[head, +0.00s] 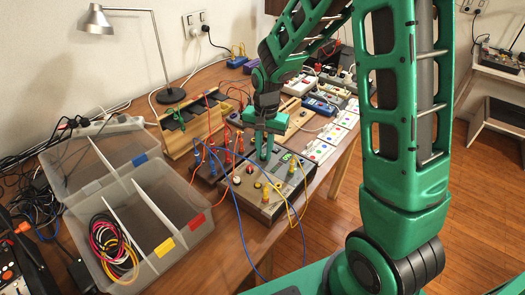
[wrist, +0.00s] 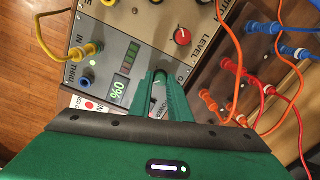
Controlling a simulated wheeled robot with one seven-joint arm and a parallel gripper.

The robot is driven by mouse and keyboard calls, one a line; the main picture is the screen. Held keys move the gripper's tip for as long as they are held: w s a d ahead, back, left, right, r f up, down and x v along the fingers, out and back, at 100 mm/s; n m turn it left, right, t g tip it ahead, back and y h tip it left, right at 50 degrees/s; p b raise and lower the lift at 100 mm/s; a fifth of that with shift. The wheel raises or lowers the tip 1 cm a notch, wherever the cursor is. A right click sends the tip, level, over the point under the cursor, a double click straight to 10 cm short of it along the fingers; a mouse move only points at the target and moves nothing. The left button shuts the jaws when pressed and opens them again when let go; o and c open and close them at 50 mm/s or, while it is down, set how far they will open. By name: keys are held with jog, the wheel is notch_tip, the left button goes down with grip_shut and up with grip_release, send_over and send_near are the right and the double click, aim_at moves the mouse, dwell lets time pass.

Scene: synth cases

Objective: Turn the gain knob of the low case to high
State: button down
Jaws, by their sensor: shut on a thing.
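The low case (head: 243,186) is a grey-topped box with knobs and plugs on the table, in front of my arm. My gripper (head: 263,155) points down at its panel. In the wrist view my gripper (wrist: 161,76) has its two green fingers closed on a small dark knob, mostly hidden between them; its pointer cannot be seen. Its label is partly covered by the fingers. A red knob (wrist: 182,37) marked LEVEL sits farther along the panel.
Yellow plug (wrist: 90,49) and blue jack (wrist: 87,81) sit beside the display. Red and blue plugs with loose cables stand close by on a brown board (head: 207,169). A clear divided box (head: 150,235) lies to the left. A lamp (head: 95,20) stands behind.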

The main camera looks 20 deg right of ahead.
jog(key=shift+w+r, duration=0.15)
jog(key=shift+w, duration=0.1)
jog(key=c, duration=1.7)
grip_release()
jog(key=shift+o, duration=0.2)
jog(key=shift+s, duration=0.1)
notch_tip(320, 180, up, 10)
jog(key=shift+r, duration=0.25)
jog(key=shift+s+d, duration=0.1)
